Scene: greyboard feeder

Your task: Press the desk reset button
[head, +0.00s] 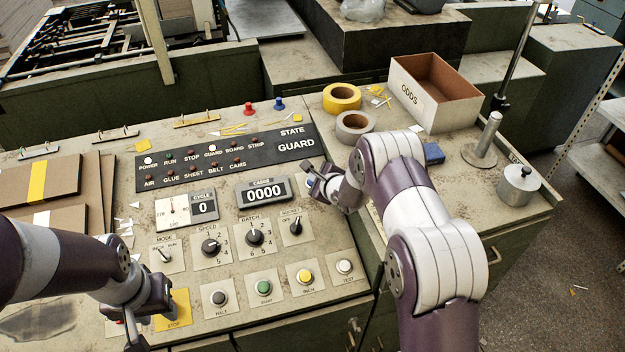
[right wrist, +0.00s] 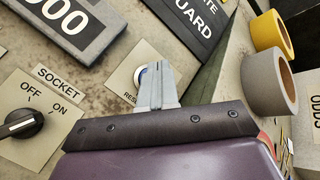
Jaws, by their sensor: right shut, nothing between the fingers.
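The reset button (right wrist: 141,74) is blue with a pale rim on a cream plate in the right wrist view, its label cut to "RES" by my gripper. My right gripper (right wrist: 157,75) is shut and empty, with its fingertips over the button and hiding most of it. I cannot tell whether they touch it. In the head view my right gripper (head: 318,186) is at the panel's right side, beside the CARDS counter, with the button mostly hidden. My left gripper (head: 152,318) is low over the panel's left front, by the yellow STOP plate (head: 180,304); its fingers are unclear.
The SOCKET knob (right wrist: 20,124) is left of my right gripper. The counter reading 0000 (head: 264,193) is close by. Yellow tape (head: 341,97), grey tape (head: 355,126) and the ODDS box (head: 436,92) stand behind. Push buttons line the panel's front, including a green one (head: 264,287).

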